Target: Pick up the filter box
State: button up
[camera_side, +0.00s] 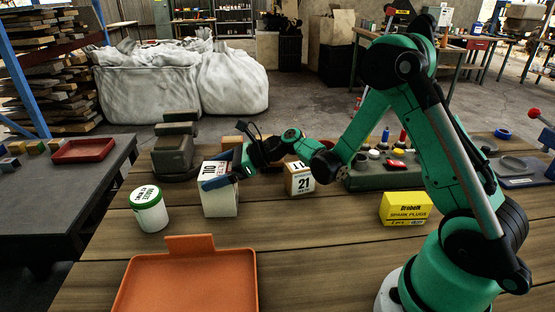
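A white box with large dark lettering (221,203), which looks like the filter box, stands upright on the wooden table left of centre. My gripper (222,172) is at the top of this box, coming in from the right. A blue finger lies across the upper part of the box's front. The far finger is hidden, so I cannot tell whether the gripper is closed on the box. The box's base appears to be on the table.
A white tub with a green lid (149,209) stands close left of the box. A calendar-like block marked 21 (299,179) stands to the right. An orange tray (187,280) lies in front. A yellow spark plug box (406,208) is further right. A grey vise (173,153) stands behind.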

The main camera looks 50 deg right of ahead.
jog(key=c, duration=1)
jog(key=shift+r, duration=0.15)
